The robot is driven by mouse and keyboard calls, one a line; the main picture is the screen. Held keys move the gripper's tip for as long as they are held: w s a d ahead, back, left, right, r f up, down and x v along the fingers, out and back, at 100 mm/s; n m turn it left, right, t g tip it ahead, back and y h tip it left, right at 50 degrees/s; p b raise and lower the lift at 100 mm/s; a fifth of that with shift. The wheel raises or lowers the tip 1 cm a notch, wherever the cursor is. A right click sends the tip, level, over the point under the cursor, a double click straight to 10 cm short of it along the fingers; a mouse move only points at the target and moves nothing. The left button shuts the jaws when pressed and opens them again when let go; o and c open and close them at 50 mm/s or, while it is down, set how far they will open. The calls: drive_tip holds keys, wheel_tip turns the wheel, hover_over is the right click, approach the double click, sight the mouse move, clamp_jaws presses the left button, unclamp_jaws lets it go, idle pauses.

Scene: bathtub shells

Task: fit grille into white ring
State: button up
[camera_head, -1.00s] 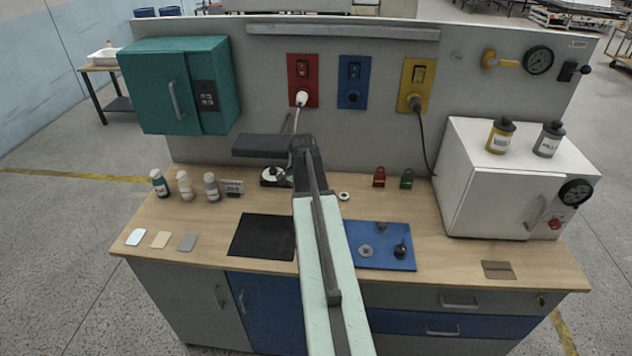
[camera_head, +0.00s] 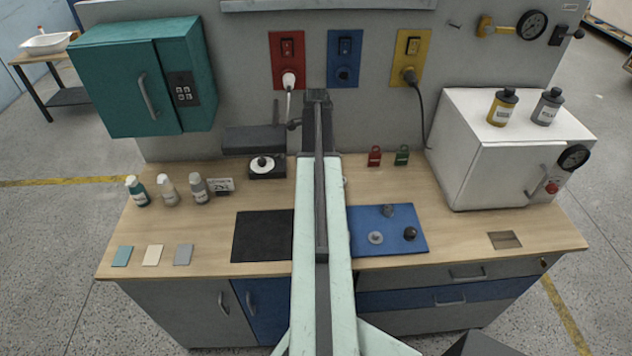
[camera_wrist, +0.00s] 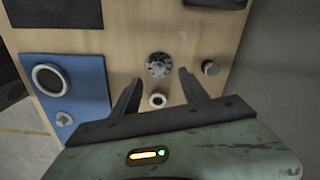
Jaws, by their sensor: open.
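A grey round grille with dark openings (camera_wrist: 158,65) lies on the wooden worktop in the wrist view. My open, empty gripper (camera_wrist: 159,77) points at it, with the grille just beyond and between the fingertips.
The back panel limits the far side.

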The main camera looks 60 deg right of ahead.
wheel_tip(320, 180, down, 2)
drive_tip(key=shift+d+f+b, duration=0.1)
drive_tip(key=shift+f+b, duration=0.1)
drive_tip(key=shift+b, duration=0.5)
drive_tip(key=shift+r, duration=0.1)
drive_tip(key=shift+s+f, duration=0.1)
drive_tip(key=shift+f, duration=0.2)
drive_tip(key=f+b, duration=0.4)
drive_tip(key=b, duration=0.1)
drive_tip(key=shift+s+d+f, duration=0.15)
drive_tip(key=shift+s+f, duration=0.05)
drive_tip(key=shift+f, duration=0.15)
drive_tip(key=shift+r, duration=0.15)
clamp_jaws()
